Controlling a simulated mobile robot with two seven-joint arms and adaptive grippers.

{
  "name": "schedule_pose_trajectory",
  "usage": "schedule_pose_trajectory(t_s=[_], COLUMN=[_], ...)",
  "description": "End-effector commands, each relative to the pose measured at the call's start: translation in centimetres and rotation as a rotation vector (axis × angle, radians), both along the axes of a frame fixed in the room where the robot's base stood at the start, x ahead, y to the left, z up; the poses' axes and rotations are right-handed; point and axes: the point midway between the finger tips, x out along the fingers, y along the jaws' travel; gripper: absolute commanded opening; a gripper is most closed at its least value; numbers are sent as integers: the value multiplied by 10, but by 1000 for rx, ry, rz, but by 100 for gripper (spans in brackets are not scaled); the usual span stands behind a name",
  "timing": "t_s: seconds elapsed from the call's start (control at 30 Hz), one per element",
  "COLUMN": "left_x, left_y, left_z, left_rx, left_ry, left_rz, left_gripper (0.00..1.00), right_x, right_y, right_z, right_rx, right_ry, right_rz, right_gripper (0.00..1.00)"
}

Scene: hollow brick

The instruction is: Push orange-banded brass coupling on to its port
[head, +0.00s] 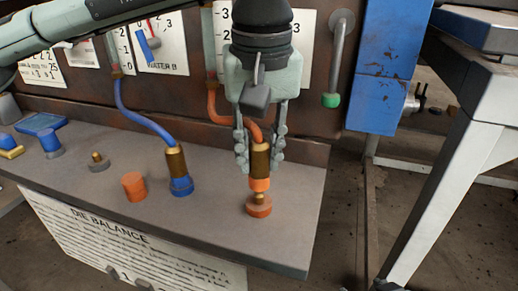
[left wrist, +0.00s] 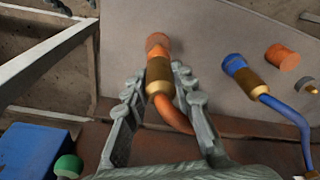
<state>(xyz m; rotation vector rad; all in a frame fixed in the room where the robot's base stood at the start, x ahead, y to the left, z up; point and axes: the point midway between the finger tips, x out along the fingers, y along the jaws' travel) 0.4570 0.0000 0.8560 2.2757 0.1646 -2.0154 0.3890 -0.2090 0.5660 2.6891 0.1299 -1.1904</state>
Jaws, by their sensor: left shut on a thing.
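The orange-banded brass coupling (head: 260,162) hangs upright at the end of an orange hose, with its orange band (head: 260,184) at the lower end. My left gripper (head: 259,155) is shut on it, one finger on each side. Directly below is the orange port (head: 259,206) on the grey bench, its short brass stub showing between band and base. In the left wrist view the coupling (left wrist: 159,78) lies between the fingers (left wrist: 159,90), in line with the orange port (left wrist: 157,40). I cannot tell whether the band touches the stub. My right gripper is not clearly seen.
A blue-banded coupling (head: 177,162) on a blue hose stands on its blue port to the left. An orange cap (head: 134,186) and a brass stub (head: 97,160) are beside it. A green-tipped lever (head: 331,99) and blue box (head: 387,65) are to the right.

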Motion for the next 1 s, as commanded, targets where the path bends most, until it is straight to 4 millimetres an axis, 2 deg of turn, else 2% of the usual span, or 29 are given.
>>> schedule_pose_trajectory(t_s=[0.37, 1.0], left_x=[0, 0], left_y=[0, 0], left_z=[-1, -12], left_rx=[0, -1], left_ry=[0, 0], left_rz=[0, 0], left_gripper=[0, 0], right_x=[2, 1], right_y=[2, 2], right_z=[1, -10], right_rx=[4, 4], right_ry=[-10, -9], right_rz=[4, 3], right_gripper=[53, 53])
